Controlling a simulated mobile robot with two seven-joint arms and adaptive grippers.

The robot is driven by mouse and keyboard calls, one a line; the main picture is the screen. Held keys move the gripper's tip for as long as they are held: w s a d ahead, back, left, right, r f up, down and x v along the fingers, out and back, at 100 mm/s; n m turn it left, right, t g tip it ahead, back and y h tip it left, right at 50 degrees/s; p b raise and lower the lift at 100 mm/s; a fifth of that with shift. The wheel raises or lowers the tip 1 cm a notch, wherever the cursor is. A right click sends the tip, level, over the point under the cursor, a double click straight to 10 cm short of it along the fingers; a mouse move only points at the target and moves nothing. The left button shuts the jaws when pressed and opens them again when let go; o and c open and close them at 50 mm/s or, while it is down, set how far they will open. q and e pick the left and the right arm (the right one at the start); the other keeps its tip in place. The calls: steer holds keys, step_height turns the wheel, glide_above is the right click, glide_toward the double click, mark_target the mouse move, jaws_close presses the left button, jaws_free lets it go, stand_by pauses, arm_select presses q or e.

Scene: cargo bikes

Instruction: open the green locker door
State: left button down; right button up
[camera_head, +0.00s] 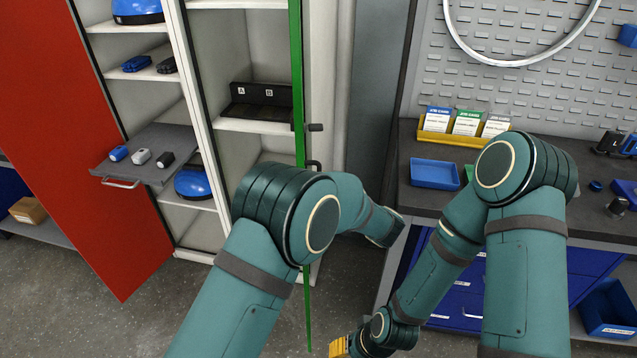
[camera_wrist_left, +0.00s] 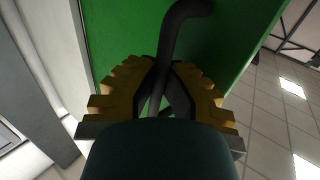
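The green locker door (camera_head: 297,70) stands swung out and shows nearly edge-on in the head view, with the compartment to its left exposed. Its green face (camera_wrist_left: 125,35) fills the upper middle of the left wrist view. A dark bent door handle (camera_wrist_left: 180,22) stands out from that face. My left gripper (camera_wrist_left: 166,72) has its yellow-backed fingers closed in around the handle bar. In the head view the left gripper is hidden behind my arm. Dark fittings (camera_head: 315,127) stick out to the right of the door. My right gripper (camera_head: 340,348) is low, cut off by the bottom edge.
The red door (camera_head: 75,140) stands open at left, beside a pulled-out grey tray (camera_head: 125,175). A black holder (camera_head: 262,100) marked A and B sits inside the green-door compartment. A dark workbench (camera_head: 410,190) with a blue tray (camera_head: 435,174) stands at right.

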arm_select(q)
steer(key=c, duration=1)
jaws_free()
steer(key=shift+s, duration=0.1)
step_height(320, 180, up, 10)
steer(key=shift+r, duration=0.1)
